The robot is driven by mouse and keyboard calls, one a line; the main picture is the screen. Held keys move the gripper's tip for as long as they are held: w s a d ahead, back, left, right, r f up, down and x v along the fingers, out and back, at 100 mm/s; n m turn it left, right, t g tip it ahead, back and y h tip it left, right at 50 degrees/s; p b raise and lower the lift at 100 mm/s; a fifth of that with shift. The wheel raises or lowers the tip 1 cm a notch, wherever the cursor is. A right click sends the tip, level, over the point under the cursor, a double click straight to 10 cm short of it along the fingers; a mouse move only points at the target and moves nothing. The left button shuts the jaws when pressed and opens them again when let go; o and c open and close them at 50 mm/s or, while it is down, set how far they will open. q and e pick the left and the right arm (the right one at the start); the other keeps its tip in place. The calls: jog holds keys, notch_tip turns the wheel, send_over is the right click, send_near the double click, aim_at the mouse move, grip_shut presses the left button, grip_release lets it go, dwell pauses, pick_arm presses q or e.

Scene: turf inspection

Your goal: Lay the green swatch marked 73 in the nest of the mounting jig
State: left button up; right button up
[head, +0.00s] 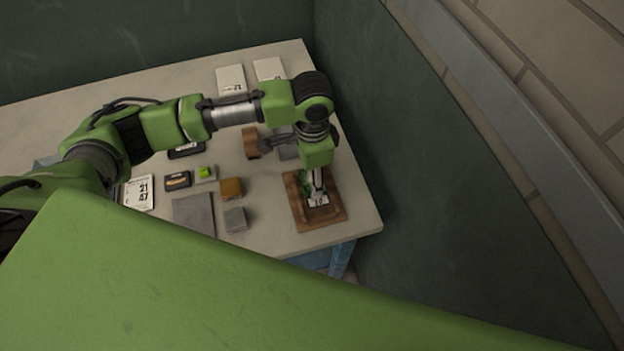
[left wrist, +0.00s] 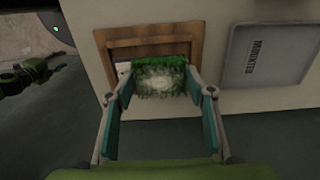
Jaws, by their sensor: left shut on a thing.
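The wooden mounting jig (head: 293,198) lies near the right end of the table; in the left wrist view its frame (left wrist: 101,45) is at the top middle. My left gripper (left wrist: 158,92) is shut on the green swatch (left wrist: 160,78), a grassy tuft with a pale middle. The swatch overlaps the jig's near edge in that view; I cannot tell whether it touches the nest. In the head view the left gripper (head: 316,186) is over the jig, with a bit of green beside its fingers. A white label (head: 318,201) shows there, its number too small to read surely. My right gripper is not in view.
A grey tray marked MOUNTED (left wrist: 264,57) lies right of the jig in the left wrist view. An orange-brown block (head: 231,188), a grey block (head: 235,219), a dark case (head: 178,181) and a number card (head: 139,192) lie left of the jig. A wall stands close on the right.

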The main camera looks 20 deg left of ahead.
pick_arm(q)
notch_tip(320, 180, down, 2)
jog(key=shift+f+p, duration=0.15)
jog(key=shift+p, duration=0.5)
jog(key=shift+f, duration=0.4)
jog(key=shift+f, duration=0.15)
jog(key=o, duration=0.8)
notch_tip(320, 180, up, 12)
jog(key=b, duration=0.2)
jog(key=shift+r+b, duration=0.2)
jog(key=shift+b, duration=0.1)
jog(key=shift+f, duration=0.1)
